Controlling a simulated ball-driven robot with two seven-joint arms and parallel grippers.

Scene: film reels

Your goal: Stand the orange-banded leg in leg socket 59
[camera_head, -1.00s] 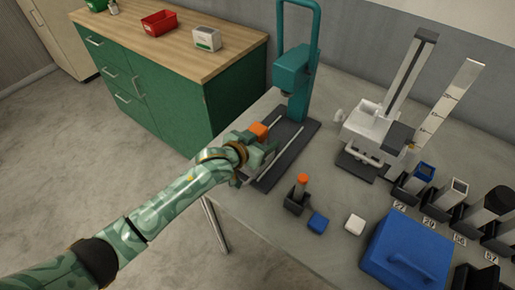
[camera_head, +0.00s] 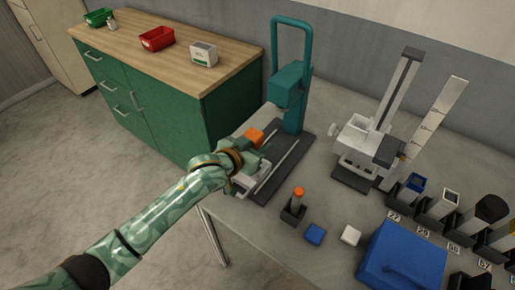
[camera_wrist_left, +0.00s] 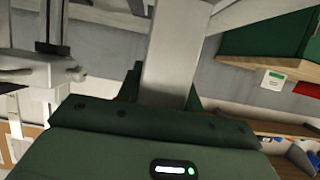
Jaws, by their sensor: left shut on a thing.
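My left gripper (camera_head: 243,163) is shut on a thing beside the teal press. In the left wrist view a pale grey square bar (camera_wrist_left: 175,65) rises from the jaws. In the head view an orange block-like end (camera_head: 254,136) shows just behind the gripper; it looks like the band of the orange-banded leg, but the gripper hides how it joins the bar. I cannot make out a tag 59. My right gripper is not in view.
The teal press (camera_head: 290,85) stands close behind the gripper. A grey-white stand (camera_head: 365,140) is behind.

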